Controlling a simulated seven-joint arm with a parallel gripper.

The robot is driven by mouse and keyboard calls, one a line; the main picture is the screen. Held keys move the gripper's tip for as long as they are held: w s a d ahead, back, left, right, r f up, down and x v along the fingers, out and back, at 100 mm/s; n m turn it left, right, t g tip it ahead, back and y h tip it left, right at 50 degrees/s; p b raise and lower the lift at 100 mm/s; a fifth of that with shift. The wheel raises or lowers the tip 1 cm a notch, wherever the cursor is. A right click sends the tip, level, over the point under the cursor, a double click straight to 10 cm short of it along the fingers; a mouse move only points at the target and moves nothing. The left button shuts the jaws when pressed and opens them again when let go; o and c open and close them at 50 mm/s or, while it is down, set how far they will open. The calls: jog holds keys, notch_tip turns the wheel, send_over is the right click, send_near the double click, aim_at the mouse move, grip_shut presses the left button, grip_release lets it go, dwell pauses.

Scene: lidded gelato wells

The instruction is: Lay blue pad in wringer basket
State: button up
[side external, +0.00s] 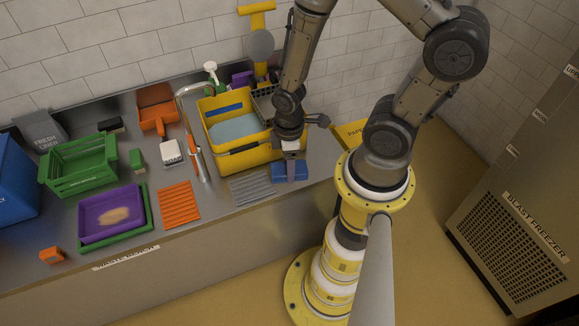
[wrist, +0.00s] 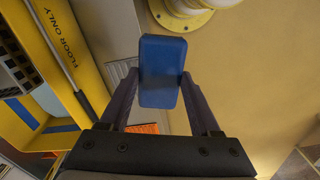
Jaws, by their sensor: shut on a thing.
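The blue pad (side external: 290,171) is a flat block between the fingers of my gripper (side external: 289,155). In the wrist view the blue pad (wrist: 162,75) fills the gap between the two fingers of my gripper (wrist: 162,88), which touch its sides. It is near the bench's front right edge, in front of the yellow bucket (side external: 252,158); its exact height is unclear. The wringer basket (side external: 263,101), dark and perforated, is at the bucket's back right, partly hidden by my arm. Part of it also shows at the left of the wrist view (wrist: 14,76).
The bucket holds pale blue water (side external: 236,128); its handle crosses the front. A grey ribbed mat (side external: 250,188) lies left of the pad. A yellow sign (side external: 349,133) stands at right. Upright behind are a spray bottle (side external: 211,72) and a yellow-handled tool (side external: 257,20).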

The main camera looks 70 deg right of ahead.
jog(key=w+d+r+m, duration=0.4)
jog(key=w+d+m, duration=0.15)
jog(key=w, duration=0.25)
jog(key=w+d+r+m, duration=0.2)
jog(key=w+d+m, duration=0.1)
jog(key=d, duration=0.6)
jog(key=w+d+r+m, duration=0.3)
jog(key=d+m, duration=0.3)
jog(key=d, duration=0.3)
jog(key=shift+w+d, duration=0.2)
jog(key=shift+d, duration=0.15)
jog(key=shift+m, duration=0.25)
jog(key=shift+f, duration=4.6)
jog(key=shift+f, duration=0.35)
jog(key=o, duration=1.4)
